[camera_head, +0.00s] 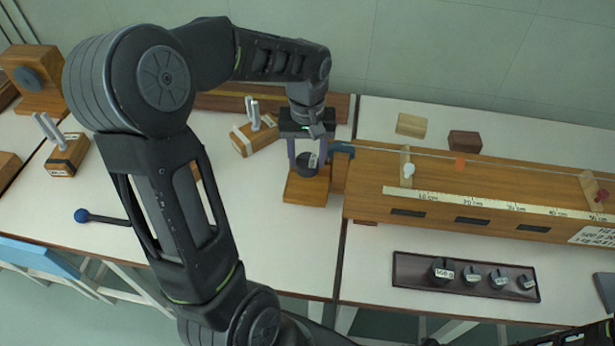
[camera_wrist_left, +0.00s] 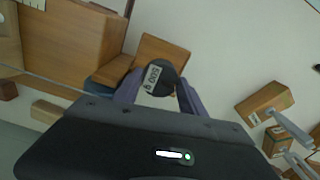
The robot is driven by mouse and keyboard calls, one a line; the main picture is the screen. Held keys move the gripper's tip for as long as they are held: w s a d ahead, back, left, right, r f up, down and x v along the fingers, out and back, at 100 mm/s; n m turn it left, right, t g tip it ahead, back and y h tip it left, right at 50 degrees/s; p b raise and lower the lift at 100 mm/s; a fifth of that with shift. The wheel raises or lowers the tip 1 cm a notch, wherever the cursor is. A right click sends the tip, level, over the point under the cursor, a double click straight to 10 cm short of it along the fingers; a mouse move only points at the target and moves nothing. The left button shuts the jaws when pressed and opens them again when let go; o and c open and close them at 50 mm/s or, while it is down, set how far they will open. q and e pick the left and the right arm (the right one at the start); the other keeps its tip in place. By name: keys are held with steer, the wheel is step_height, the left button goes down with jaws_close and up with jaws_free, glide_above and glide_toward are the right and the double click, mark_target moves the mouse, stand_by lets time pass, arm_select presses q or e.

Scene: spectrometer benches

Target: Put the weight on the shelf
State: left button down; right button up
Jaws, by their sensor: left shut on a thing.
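My left gripper (camera_head: 306,160) reaches down from above, and its two fingers are shut on a dark round weight (camera_head: 307,163). In the left wrist view the weight (camera_wrist_left: 158,80) sits between the fingertips (camera_wrist_left: 160,92) with a white label that reads 500 g. A small wooden shelf (camera_head: 306,192) is directly below and around the weight, at the left end of the long wooden bench. It also shows in the left wrist view (camera_wrist_left: 165,50). I cannot tell whether the weight touches the shelf. My right gripper is not in view.
The long wooden bench (camera_head: 470,185) with a scale and a stretched wire runs right. A dark tray (camera_head: 410,283) with several small weights lies in front of it. A wooden block with metal prongs (camera_head: 255,135) stands left of the shelf.

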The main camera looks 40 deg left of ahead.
mark_target(307, 160)
arm_select(q)
steer(key=shift+f, duration=1.5)
steer(key=shift+f, duration=1.9)
steer(key=shift+f, duration=0.2)
steer(key=c, duration=0.7)
jaws_free()
steer(key=shift+o, duration=0.2)
steer(key=shift+r, duration=0.15)
step_height(307, 160, up, 12)
steer(key=shift+r, duration=0.1)
